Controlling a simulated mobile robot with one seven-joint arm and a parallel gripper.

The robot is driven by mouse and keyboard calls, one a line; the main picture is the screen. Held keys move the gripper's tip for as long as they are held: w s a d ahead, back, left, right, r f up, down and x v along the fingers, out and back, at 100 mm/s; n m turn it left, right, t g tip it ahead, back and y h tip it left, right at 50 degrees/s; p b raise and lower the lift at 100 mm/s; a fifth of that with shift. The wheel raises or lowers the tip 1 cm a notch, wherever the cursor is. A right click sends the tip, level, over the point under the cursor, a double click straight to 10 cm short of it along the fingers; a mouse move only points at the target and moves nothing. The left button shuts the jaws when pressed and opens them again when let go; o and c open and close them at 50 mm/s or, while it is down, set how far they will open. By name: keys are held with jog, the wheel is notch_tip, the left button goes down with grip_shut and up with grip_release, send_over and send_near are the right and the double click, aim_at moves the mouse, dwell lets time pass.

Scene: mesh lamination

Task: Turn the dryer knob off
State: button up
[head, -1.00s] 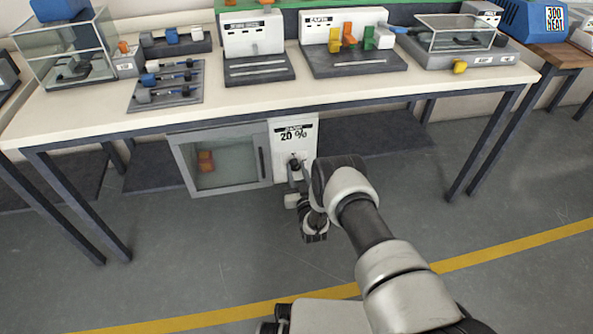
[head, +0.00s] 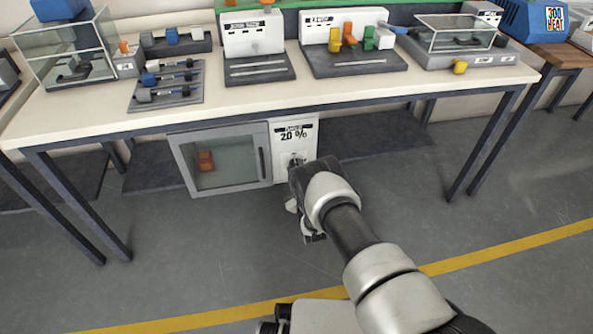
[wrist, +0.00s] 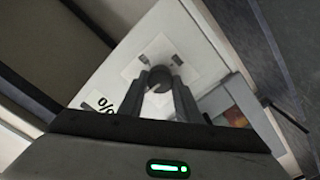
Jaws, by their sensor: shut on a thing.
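The dryer (head: 219,188) stands under the table, a grey box with a glass door and a white control panel (head: 308,133) on its right. My gripper (wrist: 161,84) is shut on the knob, with one finger on each side. In the head view my wrist and gripper mostly hide the knob. The off and on marks around the knob are too small to read.
The table edge (head: 300,105) runs above the dryer and my arm. Orange blocks (head: 206,160) show behind the dryer's glass door.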

dwell(0.5)
jog(key=o, duration=1.1)
jog(key=shift+c, duration=0.2)
jog(key=shift+s, duration=0.1)
